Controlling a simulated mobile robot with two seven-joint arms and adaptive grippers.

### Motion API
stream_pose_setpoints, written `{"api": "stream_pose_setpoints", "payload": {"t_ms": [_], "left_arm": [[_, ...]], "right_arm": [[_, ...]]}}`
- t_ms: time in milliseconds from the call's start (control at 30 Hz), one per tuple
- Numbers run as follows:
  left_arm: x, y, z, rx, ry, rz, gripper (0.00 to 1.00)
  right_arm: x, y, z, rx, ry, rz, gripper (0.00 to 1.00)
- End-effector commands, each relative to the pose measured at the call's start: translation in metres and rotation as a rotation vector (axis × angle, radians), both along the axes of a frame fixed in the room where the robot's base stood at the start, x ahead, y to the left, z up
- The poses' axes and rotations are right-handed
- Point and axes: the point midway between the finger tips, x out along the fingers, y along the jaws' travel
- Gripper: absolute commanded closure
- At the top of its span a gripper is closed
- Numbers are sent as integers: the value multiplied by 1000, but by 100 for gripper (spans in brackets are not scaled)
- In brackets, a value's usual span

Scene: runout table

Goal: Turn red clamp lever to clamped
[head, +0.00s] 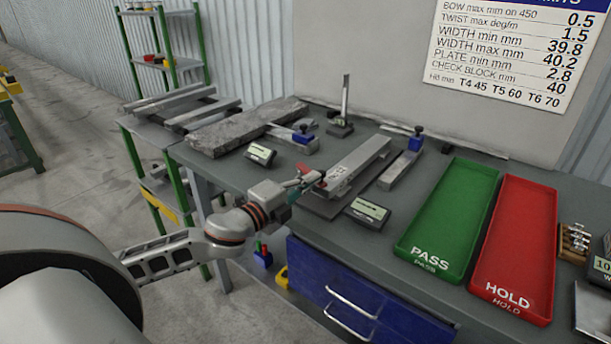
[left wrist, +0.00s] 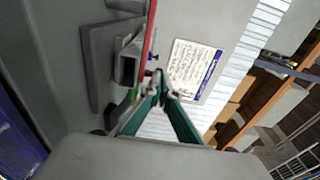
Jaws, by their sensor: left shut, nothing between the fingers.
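The red clamp lever (head: 304,169) is a small red piece at the near left end of the fixture in the head view. The profile (head: 357,162) lies on a dark base plate (head: 319,207). My left gripper (head: 316,179) is at that end, close to the lever. Its teal fingers (left wrist: 163,90) meet at the tips, shut and empty. Whether they touch the lever cannot be told. My right gripper is not seen.
A green PASS tray (head: 451,215) and a red HOLD tray (head: 518,240) lie to the right. Two small gauges with displays (head: 368,211) (head: 260,155) sit near the fixture. A rough grey slab (head: 246,127) lies behind left. A blue-ended bar (head: 400,168) lies beside the profile.

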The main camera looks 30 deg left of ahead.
Motion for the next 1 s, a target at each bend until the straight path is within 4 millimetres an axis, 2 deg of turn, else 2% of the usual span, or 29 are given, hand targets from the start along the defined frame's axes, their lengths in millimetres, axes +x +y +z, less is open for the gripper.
{"api": "stream_pose_setpoints", "payload": {"t_ms": [33, 100, 300, 1000], "left_arm": [[3, -4, 6, -7, 0, 17, 100], [7, -9, 6, -6, 2, 34, 100], [24, -20, 2, -3, 4, 36, 100], [29, -20, -1, 1, 6, 32, 100]], "right_arm": [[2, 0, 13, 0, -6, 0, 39], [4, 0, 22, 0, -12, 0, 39], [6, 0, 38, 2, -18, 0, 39], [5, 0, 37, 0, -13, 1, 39]]}}
